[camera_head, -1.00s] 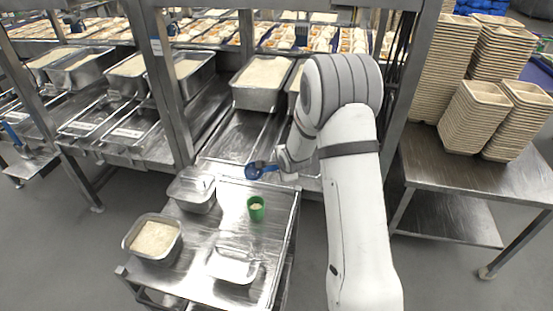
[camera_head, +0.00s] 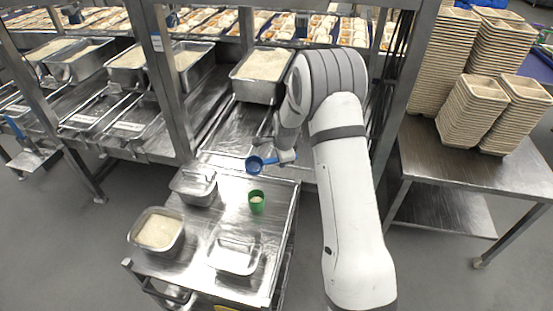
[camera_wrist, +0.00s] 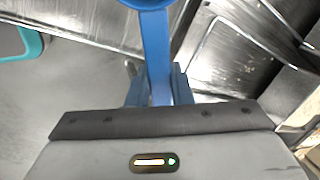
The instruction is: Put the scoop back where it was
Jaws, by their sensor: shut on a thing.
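The blue scoop (camera_head: 255,164) is in my gripper (camera_head: 283,158), above the far edge of the steel cart in the head view. In the wrist view my gripper (camera_wrist: 160,92) is shut on the scoop's blue handle (camera_wrist: 156,45). The scoop's bowl is mostly cut off at the top of that view. A green cup (camera_head: 256,201) with something pale in it stands on the cart top (camera_head: 219,214), nearer than the scoop.
The cart also holds a steel pan of rice (camera_head: 135,241), a lidded steel container (camera_head: 178,194) and another clear-lidded container (camera_head: 236,268). Behind is a steel rack with a large rice pan (camera_head: 243,90). A side table (camera_head: 470,172) with stacked trays (camera_head: 470,118) stands right.

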